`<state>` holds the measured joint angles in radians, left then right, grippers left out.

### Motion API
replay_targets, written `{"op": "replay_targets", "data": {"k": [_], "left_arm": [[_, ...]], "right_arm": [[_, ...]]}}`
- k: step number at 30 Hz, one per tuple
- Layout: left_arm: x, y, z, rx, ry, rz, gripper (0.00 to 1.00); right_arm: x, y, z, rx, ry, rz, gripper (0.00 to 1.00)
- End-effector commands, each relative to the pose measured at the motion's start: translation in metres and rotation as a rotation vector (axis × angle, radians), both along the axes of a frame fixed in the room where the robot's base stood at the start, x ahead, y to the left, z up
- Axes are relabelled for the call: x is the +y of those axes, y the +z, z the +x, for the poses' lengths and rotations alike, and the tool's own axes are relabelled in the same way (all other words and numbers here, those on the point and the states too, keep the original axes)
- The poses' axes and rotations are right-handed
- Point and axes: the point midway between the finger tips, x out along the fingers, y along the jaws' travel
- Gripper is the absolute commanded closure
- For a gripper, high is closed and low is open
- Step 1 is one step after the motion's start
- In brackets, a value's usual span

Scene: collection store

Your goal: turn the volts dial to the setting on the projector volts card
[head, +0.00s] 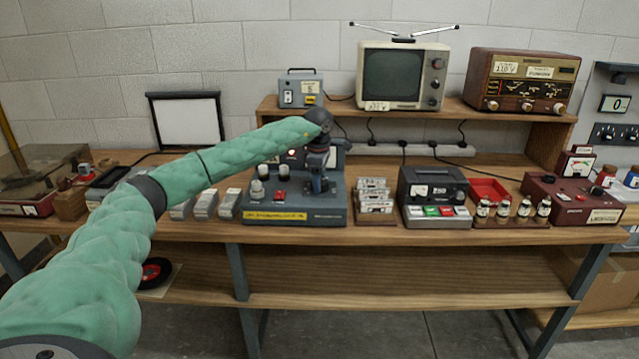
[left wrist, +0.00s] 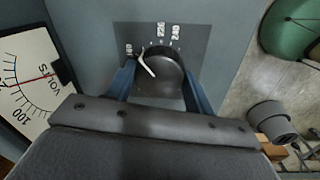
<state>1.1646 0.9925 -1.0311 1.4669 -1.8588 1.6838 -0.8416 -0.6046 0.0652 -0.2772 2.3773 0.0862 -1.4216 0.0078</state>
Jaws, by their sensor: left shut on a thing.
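The volts dial (left wrist: 158,75) is a round black knob with a white pointer, on a dark plate with white numbers. The pointer slants up and left, close to the leftmost number; 220 and 240 are printed toward the right. My left gripper (left wrist: 158,88) is shut on the dial, a blue finger on each side. A white volts meter (left wrist: 30,85) with a red needle is at the left. In the head view my left gripper (head: 319,183) reaches down over the grey-blue control unit (head: 300,213), hiding the dial. I cannot pick out the projector volts card. My right gripper is not in view.
Cassettes (head: 374,196), a black projector-like unit (head: 433,184) and small bottles (head: 513,210) stand to the right on the bench. A television (head: 403,75) and a labelled radio (head: 521,80) are on the raised shelf. Grey blocks (head: 205,203) stand left of the unit.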

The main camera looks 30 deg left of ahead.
Motion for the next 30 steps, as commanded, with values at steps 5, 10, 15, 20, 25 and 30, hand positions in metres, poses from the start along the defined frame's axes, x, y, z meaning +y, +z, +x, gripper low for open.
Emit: {"op": "replay_targets", "data": {"k": [5,10,15,20,25,30], "left_arm": [[0.002,0.001,0.001,-0.005,-0.165,0.000,0.70],[0.002,0.001,0.001,-0.005,-0.326,0.001,0.70],[0.003,0.001,0.001,-0.005,-0.487,0.001,0.70],[0.003,0.001,0.001,-0.005,-0.635,0.001,0.70],[0.004,0.002,0.001,-0.005,-0.776,0.001,0.70],[0.004,0.002,0.001,-0.006,-0.890,0.002,0.70]], "right_arm": [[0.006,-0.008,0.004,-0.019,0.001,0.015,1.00],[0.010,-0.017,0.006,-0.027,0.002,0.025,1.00],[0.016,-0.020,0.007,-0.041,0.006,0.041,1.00],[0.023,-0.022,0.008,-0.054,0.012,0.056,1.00],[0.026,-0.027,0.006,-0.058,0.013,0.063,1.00],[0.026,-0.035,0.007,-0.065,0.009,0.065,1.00]]}}
